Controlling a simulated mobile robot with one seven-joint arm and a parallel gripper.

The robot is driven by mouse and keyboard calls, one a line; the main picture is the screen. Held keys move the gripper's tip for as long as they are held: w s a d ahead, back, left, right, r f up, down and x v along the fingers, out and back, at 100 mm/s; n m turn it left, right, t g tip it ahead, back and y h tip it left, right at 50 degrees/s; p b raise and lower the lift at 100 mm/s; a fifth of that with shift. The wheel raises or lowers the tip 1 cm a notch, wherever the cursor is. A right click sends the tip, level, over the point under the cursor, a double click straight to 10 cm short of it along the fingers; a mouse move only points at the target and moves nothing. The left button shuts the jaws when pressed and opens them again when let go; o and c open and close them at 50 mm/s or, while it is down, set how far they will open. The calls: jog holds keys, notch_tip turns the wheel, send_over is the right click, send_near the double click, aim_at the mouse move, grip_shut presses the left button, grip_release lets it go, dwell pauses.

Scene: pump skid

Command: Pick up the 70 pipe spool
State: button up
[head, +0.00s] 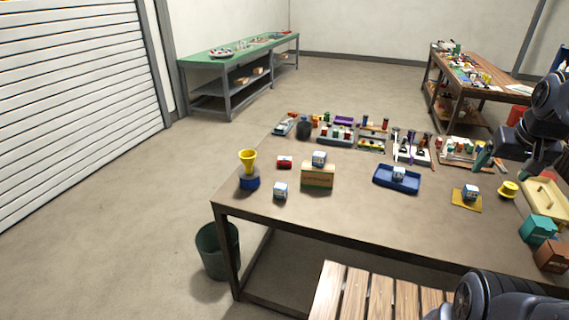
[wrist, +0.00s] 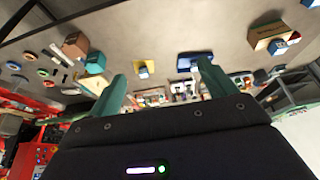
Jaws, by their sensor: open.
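Several small white-and-blue blocks show in the head view, their labels too small to read, so I cannot tell which is the 70 pipe spool. One block (head: 280,190) sits on the bare table, another (head: 319,158) on a tan-and-green box. One block (head: 398,173) is in a blue tray (head: 381,181), and one (head: 470,192) is on a yellow mat (head: 459,202). My gripper (head: 482,158) is at the right, above the table and apart from the blocks. In the wrist view its teal fingers (wrist: 163,82) are spread and empty.
A yellow funnel-like part (head: 247,158) stands on a blue base at the table's left. A yellow spool-shaped part (head: 508,189), a teal box (head: 538,230) and a brown box (head: 551,256) are at the right. Racks of parts line the back. The table's front middle is clear.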

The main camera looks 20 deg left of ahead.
jog(key=c, duration=0.5)
jog(key=shift+w+r, duration=0.1)
